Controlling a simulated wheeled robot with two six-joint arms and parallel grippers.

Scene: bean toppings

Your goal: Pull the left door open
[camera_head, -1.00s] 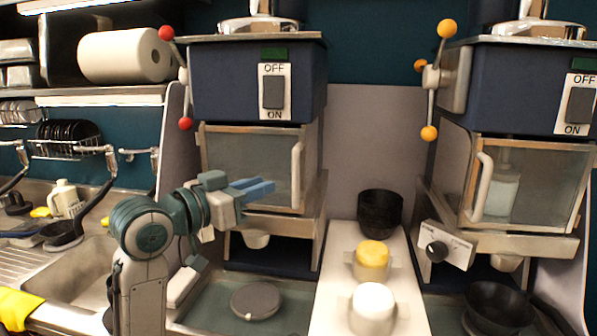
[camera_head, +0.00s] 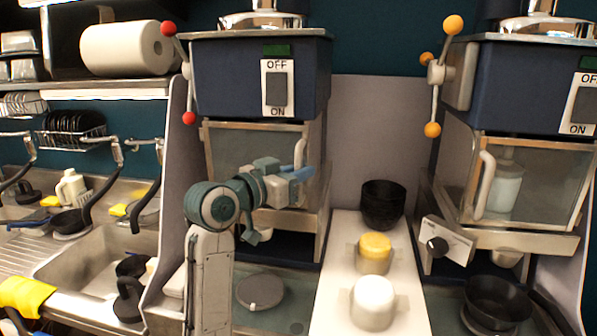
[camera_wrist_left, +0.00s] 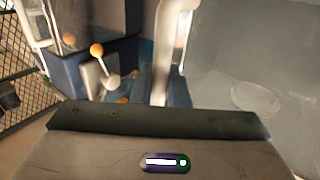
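The left door (camera_head: 233,146) is a framed glass door on the left machine and looks closed. Its pale upright handle (camera_head: 298,153) is at the door's right side. My left gripper (camera_head: 300,174) is at the lower part of this handle. In the left wrist view the handle (camera_wrist_left: 163,50) runs down between the two blue fingers (camera_wrist_left: 165,88), which sit close against both its sides. The gripper looks shut on it. My gripper and arm hide the lower part of the door. My right gripper is not in view.
A second machine with a similar glass door (camera_head: 530,185) stands at the right. Between the machines, a white counter (camera_head: 335,285) holds black bowls (camera_head: 382,204), a yellow-topped container (camera_head: 375,247) and a white-topped one (camera_head: 373,298). A round grey disc (camera_head: 260,291) lies below the left machine.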

